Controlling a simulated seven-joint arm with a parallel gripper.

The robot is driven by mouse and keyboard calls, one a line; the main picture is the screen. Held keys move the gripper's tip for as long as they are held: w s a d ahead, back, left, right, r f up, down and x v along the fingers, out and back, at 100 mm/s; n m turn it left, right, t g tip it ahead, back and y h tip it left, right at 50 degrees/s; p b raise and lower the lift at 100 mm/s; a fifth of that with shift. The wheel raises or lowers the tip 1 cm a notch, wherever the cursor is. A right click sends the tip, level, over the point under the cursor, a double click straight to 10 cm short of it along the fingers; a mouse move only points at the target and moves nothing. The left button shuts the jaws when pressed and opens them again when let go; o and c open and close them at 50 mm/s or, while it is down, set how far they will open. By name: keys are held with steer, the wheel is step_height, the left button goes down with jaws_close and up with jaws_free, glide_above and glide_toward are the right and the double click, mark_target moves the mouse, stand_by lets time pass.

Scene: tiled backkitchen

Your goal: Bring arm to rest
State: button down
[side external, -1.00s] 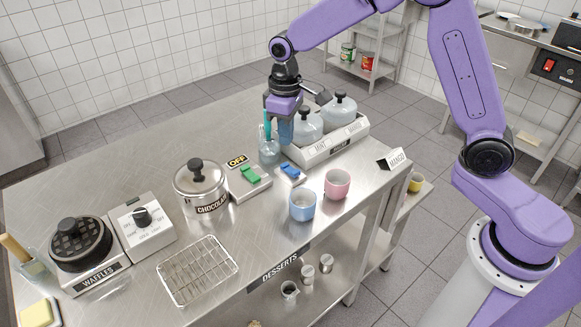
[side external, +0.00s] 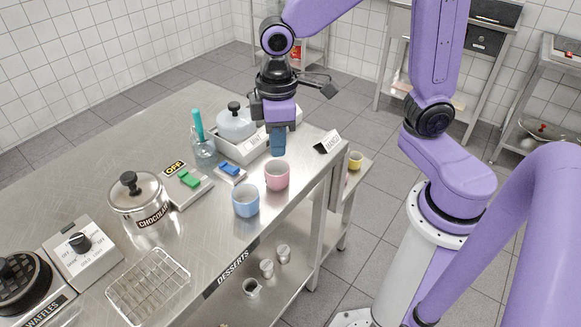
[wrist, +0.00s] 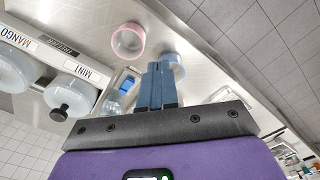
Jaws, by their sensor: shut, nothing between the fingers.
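My gripper (side external: 278,150) hangs fingers-down over the front right part of the steel table, in front of the tub holder and just behind the pink cup (side external: 277,176) in the side view. Its blue fingers are together and hold nothing. The wrist view also shows the fingers (wrist: 156,88) closed side by side, with the pink cup (wrist: 127,41) and the blue cup (wrist: 174,64) beyond them. The arm is still bent out over the table.
Floor (side external: 375,190) shows at right.

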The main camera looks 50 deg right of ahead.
steer(key=s+d+n, duration=0.1)
steer(key=s+d, duration=0.2)
steer(key=s, duration=0.5)
steer(key=s+d+n, duration=0.2)
steer(key=s+d, duration=0.2)
steer(key=s, duration=0.3)
steer(key=shift+s+d, duration=0.2)
steer(key=shift+s, duration=0.15)
